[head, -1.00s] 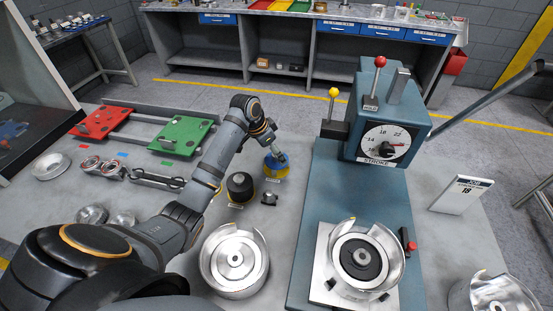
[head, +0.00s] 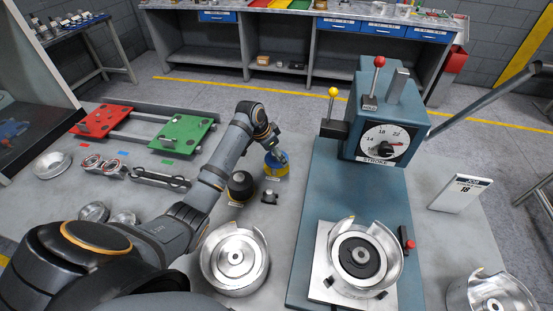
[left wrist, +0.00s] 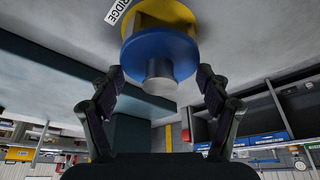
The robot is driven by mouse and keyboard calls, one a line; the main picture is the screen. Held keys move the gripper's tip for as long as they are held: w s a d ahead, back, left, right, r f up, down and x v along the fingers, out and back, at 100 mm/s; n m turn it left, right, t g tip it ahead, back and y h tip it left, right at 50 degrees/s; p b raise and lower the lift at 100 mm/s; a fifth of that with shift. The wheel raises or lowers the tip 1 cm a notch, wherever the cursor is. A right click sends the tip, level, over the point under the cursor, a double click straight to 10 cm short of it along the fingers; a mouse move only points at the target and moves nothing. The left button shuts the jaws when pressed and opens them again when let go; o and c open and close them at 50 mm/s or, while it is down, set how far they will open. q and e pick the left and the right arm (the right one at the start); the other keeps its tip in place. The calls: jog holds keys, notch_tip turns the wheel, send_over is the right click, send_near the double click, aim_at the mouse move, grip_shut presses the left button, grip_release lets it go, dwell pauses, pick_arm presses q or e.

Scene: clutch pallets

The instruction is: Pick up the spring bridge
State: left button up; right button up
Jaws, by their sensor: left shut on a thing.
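The spring bridge (head: 277,165) has a yellow base, a blue upper part and a pale metal knob. It stands at the middle of the bench, and its label is partly readable as "RIDGE" in the left wrist view. My left gripper (head: 276,151) is over it. In the left wrist view my left gripper (left wrist: 160,80) has a finger on each side of the spring bridge (left wrist: 160,48), shut on its blue part. I see no clear gap under the base. My right gripper is not in view.
The blue-grey press (head: 385,140) rises to the right. A silver drum (head: 235,258) lies in front. Red (head: 100,121) and green (head: 184,134) plates lie at the left.

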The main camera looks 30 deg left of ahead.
pick_arm(q)
jog(key=shift+r+b, duration=0.35)
jog(key=shift+r, duration=0.25)
jog(key=s+d+r, duration=0.2)
jog(key=s+r, duration=0.4)
jog(key=s+d+r+b, duration=0.1)
jog(key=s+d+r, duration=0.1)
jog(key=s+r, duration=0.4)
jog(key=shift+s+d, duration=0.35)
jog(key=shift+s, duration=0.3)
jog(key=shift+w+f, duration=0.1)
